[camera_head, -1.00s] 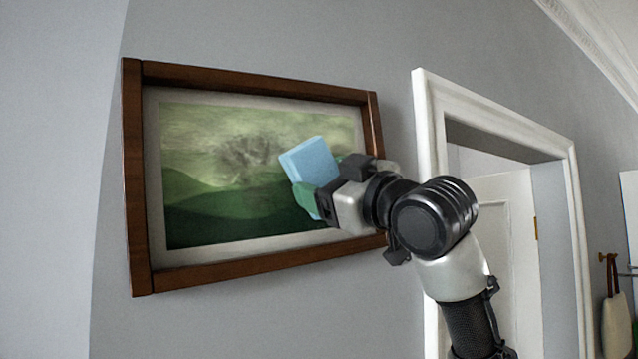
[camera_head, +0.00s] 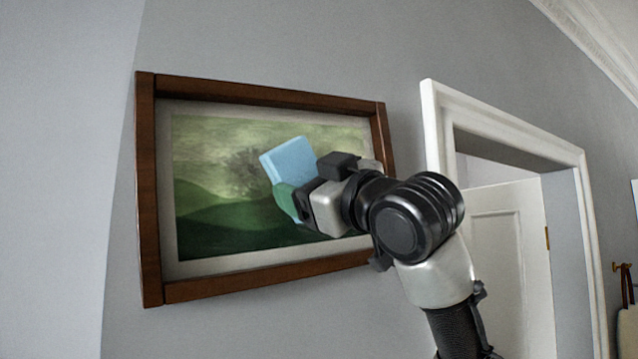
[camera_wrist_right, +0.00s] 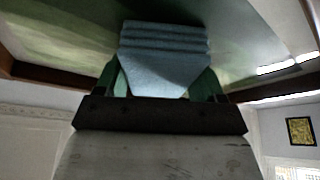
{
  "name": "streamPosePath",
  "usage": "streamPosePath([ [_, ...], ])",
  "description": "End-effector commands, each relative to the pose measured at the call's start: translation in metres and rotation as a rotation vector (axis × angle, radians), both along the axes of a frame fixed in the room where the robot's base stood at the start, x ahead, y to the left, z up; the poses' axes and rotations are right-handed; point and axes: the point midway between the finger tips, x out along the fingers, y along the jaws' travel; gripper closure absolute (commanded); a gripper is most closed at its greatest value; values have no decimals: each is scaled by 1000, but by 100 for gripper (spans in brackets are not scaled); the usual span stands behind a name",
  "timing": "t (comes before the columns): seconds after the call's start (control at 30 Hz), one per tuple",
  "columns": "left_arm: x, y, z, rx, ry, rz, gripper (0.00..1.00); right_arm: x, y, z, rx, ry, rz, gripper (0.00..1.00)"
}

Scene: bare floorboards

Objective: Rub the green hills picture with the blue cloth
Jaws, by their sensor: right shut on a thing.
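The green hills picture (camera_head: 215,235) hangs on the grey wall in a brown wooden frame (camera_head: 147,190). A dark smudged patch (camera_head: 240,168) shows on it, partly behind the cloth. My right gripper (camera_head: 287,190) is shut on the folded light blue cloth (camera_head: 290,160) and holds it in front of the picture's middle. In the right wrist view the cloth (camera_wrist_right: 165,55) sits between the green fingers (camera_wrist_right: 163,80), up against or very near the picture (camera_wrist_right: 60,35); I cannot tell if it touches. My left gripper is not in view.
A white door frame (camera_head: 440,150) and a white door (camera_head: 505,250) stand right of the picture. A hook with a hanging bag (camera_head: 627,320) is at the far right. The wall left of the picture is bare.

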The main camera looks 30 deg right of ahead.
Motion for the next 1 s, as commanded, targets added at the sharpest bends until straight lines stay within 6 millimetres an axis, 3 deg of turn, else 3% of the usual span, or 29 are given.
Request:
streamPosePath([
  [0.23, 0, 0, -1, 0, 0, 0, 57, 0, 23, -4, -2, 2, 3, 49],
  [1.0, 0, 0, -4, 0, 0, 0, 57, -2, 64, -9, -1, 2, 2, 49],
])
